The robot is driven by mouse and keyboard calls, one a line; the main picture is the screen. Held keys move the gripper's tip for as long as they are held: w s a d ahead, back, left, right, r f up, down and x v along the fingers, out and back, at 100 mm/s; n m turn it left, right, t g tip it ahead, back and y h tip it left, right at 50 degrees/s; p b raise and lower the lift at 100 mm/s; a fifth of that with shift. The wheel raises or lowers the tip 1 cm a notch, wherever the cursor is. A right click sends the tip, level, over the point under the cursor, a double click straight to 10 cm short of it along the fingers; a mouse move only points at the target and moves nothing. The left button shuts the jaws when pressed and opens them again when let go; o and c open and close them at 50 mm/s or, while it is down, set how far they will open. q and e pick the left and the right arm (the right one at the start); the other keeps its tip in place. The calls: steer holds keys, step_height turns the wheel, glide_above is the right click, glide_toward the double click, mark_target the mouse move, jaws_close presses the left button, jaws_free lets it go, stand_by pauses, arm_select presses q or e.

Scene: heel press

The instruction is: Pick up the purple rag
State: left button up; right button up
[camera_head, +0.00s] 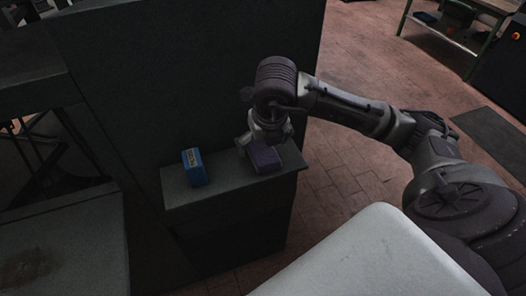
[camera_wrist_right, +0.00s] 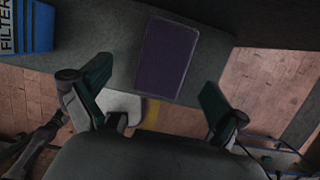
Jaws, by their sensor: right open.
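The purple rag (camera_head: 264,158) is a dark purple, block-shaped folded piece lying on a small grey ledge (camera_head: 215,178). In the right wrist view the rag (camera_wrist_right: 167,58) shows as a dark purple rectangle ahead of the fingers. My right gripper (camera_wrist_right: 150,95) is open, with its two green-padded fingers apart and nothing between them. My left gripper is not in view.
A blue box (camera_head: 195,168) marked FILTER in the wrist view (camera_wrist_right: 25,25) stands on the ledge left of the rag. A tall dark panel (camera_head: 190,70) rises behind the ledge. Tiled floor (camera_head: 340,165) lies to the right. A workbench (camera_head: 455,35) stands far off.

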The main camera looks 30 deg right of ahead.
mark_target(263, 151)
steer(key=x, duration=0.1)
steer(key=p+x, duration=0.1)
steer(key=x, duration=0.1)
steer(key=shift+d+f, duration=0.3)
steer(key=shift+d, duration=0.05)
steer(key=shift+w+f, duration=0.15)
steer(key=shift+f, duration=0.2)
steer(key=shift+c, duration=0.3)
steer(key=c, duration=1.1)
